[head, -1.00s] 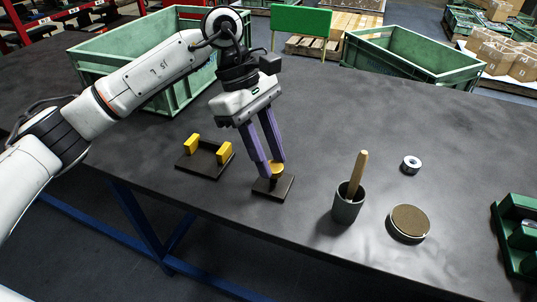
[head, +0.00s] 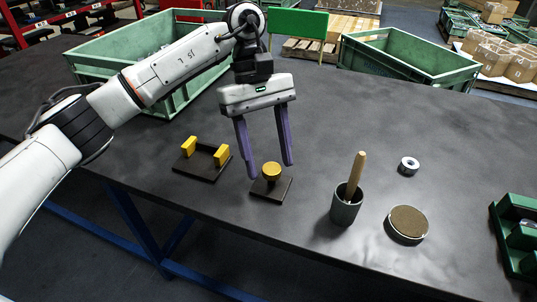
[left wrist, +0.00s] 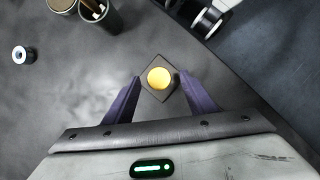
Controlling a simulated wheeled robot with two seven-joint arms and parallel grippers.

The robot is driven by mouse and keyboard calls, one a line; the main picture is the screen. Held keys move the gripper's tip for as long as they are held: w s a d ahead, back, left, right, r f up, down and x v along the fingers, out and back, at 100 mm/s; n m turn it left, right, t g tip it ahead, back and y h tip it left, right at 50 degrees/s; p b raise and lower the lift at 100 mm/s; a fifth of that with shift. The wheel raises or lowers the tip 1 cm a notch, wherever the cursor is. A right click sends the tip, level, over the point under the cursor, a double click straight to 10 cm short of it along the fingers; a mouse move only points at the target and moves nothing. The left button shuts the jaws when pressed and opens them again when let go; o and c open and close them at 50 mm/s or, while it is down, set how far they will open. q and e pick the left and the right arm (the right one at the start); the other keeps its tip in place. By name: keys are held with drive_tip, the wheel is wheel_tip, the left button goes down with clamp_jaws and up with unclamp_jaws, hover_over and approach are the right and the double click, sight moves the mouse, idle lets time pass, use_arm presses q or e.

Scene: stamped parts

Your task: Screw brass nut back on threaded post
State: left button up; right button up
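The brass nut (head: 271,170) sits on top of the threaded post, which stands on a small dark square base (head: 283,190). The nut hides most of the post, so I cannot tell how far it is threaded on. In the left wrist view the nut (left wrist: 160,78) is a round yellow disc over the diamond-turned base. My left gripper (head: 270,170) is open and empty, with its purple fingers apart around and slightly above the nut, not touching it as far as I can see. The left wrist view shows both fingers (left wrist: 163,85) spread. My right gripper is out of view.
A dark fixture with yellow uprights (head: 203,160) lies left of the base. To the right stand a grey cup (head: 345,209) with a wooden stick, a round brown-topped disc (head: 408,223) and a metal ring (head: 409,166). Green crates (head: 150,60) stand behind.

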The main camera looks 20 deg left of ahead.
use_arm(q)
drive_tip(key=shift+w+r, duration=0.1)
drive_tip(key=shift+r, duration=0.2)
drive_tip(key=p+v, duration=0.1)
drive_tip(key=v, duration=0.8)
drive_tip(key=shift+w+a+r+p, duration=0.15)
drive_tip(key=shift+r+p, duration=0.2)
